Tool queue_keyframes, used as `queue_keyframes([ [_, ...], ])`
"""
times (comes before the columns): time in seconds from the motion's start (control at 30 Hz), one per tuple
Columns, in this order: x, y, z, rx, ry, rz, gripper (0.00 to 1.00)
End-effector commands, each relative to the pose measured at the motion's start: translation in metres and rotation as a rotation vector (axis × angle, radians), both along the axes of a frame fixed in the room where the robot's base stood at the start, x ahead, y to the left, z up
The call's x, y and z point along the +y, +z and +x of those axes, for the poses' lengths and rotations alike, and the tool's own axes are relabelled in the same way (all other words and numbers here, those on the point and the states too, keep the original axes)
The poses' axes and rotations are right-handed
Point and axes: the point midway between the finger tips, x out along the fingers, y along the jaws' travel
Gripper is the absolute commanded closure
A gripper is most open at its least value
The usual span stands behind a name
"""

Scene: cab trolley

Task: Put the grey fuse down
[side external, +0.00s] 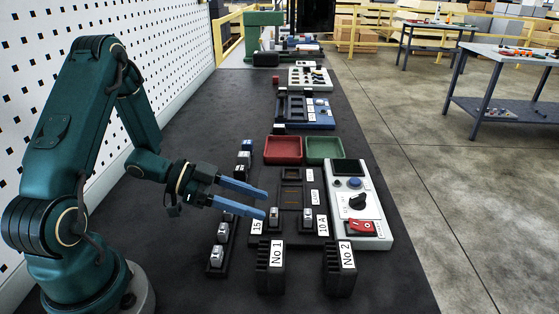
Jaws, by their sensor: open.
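My gripper (264,204) has two blue fingers spread apart, pointing right, over the left part of a black fuse board (320,226). No object shows between the fingers. A small grey-silver fuse (273,214) stands upright on the board by the nearer fingertip, beside the "15" label. I cannot tell whether the finger touches it. A similar fuse (307,215) stands by the "10 A" label. More small grey-silver fuses stand in a dark rail on the left, two at its near end (216,255) and others at its far end (240,161). Part of the rail is hidden by my gripper.
Two black slotted holders, No 1 (269,280) and No 2 (337,282), stand in front. A white control panel (368,235) with a red switch is on the right. Red (283,161) and green (324,161) trays lie behind. The dark table's right front is clear.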

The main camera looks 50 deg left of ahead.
Motion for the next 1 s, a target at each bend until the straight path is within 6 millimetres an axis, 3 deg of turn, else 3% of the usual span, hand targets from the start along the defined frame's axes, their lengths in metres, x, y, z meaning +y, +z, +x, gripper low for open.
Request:
queue_keyframes([
  [0.43,0.0,0.072,0.0,-0.007,-0.001,0.007,0.45],
  [0.73,-0.003,0.032,0.047,0.215,0.222,0.126,0.45],
  [1.0,-0.014,0.023,0.083,0.369,0.614,0.177,0.45],
])
